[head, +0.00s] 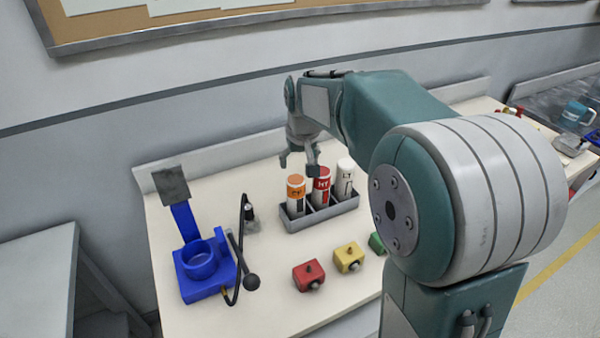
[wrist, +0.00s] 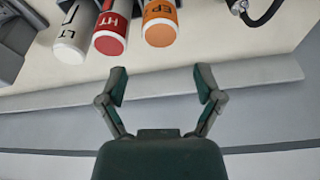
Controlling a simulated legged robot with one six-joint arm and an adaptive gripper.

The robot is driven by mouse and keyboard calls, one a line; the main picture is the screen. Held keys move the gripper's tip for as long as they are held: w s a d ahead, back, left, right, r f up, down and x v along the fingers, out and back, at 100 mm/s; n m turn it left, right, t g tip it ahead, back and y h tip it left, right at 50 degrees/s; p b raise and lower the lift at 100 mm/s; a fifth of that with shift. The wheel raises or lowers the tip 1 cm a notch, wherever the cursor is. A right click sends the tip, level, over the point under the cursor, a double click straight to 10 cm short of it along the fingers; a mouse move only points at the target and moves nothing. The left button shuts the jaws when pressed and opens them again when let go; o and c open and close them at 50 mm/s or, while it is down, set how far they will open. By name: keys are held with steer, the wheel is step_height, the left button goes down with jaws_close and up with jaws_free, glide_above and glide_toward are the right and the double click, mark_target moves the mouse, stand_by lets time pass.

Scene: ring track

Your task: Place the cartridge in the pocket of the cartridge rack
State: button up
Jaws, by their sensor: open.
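The grey cartridge rack (head: 330,217) stands near the back of the table. It holds three upright cartridges: an orange-topped one (head: 297,196), a red one marked HT (head: 321,189) and a white one (head: 345,178). In the wrist view the orange cartridge (wrist: 160,22), the red cartridge (wrist: 112,30) and the white cartridge marked LT (wrist: 70,42) show along the top edge. My gripper (head: 298,167) is above and behind the rack, apart from the cartridges. In the wrist view my gripper (wrist: 160,82) has its fingers spread with nothing between them. The cartridges' lower parts are hidden in the rack.
A blue fixture (head: 205,265) with a round cup stands at the left, with a black cable and knob beside it. Red (head: 308,275), yellow (head: 348,257) and green (head: 377,243) blocks sit in front of the rack. A wall rises behind the table.

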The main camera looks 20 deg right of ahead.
steer(key=s+r+t, duration=0.2)
steer(key=s, duration=2.5)
steer(key=shift+s+r, duration=0.15)
steer(key=shift+r, duration=0.1)
